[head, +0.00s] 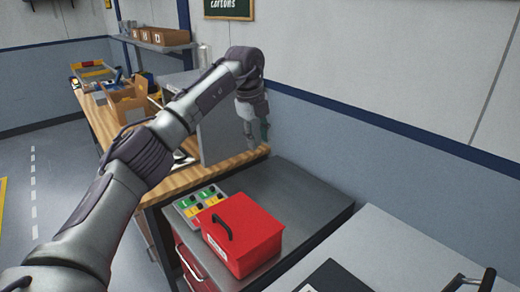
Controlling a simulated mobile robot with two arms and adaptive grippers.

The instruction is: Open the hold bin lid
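A red bin (242,235) with a black handle on top and a pale label on its front sits on a dark grey cabinet top. Its lid looks closed. I take it to be the hold bin; its label is too small to read. My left gripper (258,134) points down beyond the bin, near the wall and the end of the wooden bench, well apart from the bin. Its fingers are small and dark, so their opening is unclear. A dark pronged part at the bottom right edge may be my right gripper (472,282); it is mostly cut off.
A panel with green and yellow buttons (201,199) is beside the bin. A wooden bench (185,178) holds boxes and an upright grey panel (220,138). A light grey surface with a black pad (335,277) is at right. The cabinet top (300,200) behind the bin is clear.

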